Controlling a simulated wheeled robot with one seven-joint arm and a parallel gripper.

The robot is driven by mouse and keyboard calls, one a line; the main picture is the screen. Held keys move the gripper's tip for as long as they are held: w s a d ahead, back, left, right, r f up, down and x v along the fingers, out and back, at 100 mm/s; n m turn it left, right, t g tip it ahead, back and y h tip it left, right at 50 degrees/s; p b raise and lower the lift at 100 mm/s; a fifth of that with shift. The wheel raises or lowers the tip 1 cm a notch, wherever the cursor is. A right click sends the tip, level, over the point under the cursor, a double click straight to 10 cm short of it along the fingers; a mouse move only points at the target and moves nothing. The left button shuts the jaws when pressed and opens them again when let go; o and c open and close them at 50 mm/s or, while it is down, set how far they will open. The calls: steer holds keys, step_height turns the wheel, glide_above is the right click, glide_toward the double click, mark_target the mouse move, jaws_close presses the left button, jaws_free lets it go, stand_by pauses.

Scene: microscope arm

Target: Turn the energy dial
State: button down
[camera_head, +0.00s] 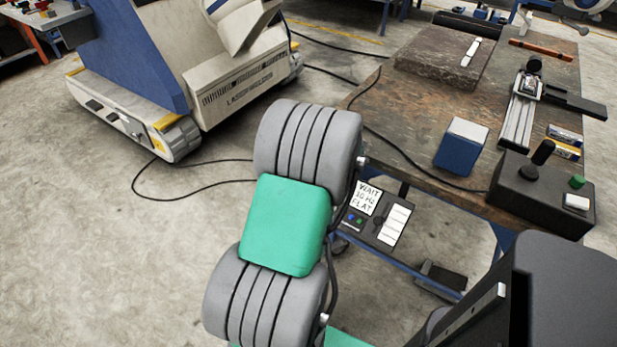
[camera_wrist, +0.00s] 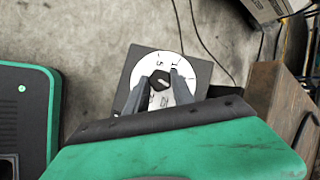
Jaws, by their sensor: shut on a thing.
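The energy dial (camera_wrist: 146,66) shows in the wrist view as a round white face with dark numbers on a dark square plate. A black knob (camera_wrist: 159,78) stands at its middle. My gripper (camera_wrist: 158,85) reaches up to it, one finger on each side, and is shut on the knob. The fingers and the gripper body cover the lower part of the face, so not all its numbers can be read. In the head view neither the dial nor my gripper can be made out; my arm fills the middle of that picture.
A workbench (camera_head: 411,123) stands at the right, with a black control box (camera_head: 535,200), a blue and white box (camera_head: 461,147) and a stone slab (camera_head: 440,62). A panel (camera_head: 379,222) with a handwritten note hangs by its edge. A large blue and white machine (camera_head: 240,85) stands behind. Cables cross the floor.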

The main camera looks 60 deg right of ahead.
steer(key=shift+m+h, duration=0.3)
steer(key=shift+m, duration=0.1)
steer(key=c, duration=1.1)
jaws_free()
steer(key=p+v, duration=0.1)
steer(key=v, duration=0.6)
steer(key=shift+s+a+r, duration=0.2)
steer(key=shift+s+r, duration=0.05)
steer(key=shift+s, duration=0.05)
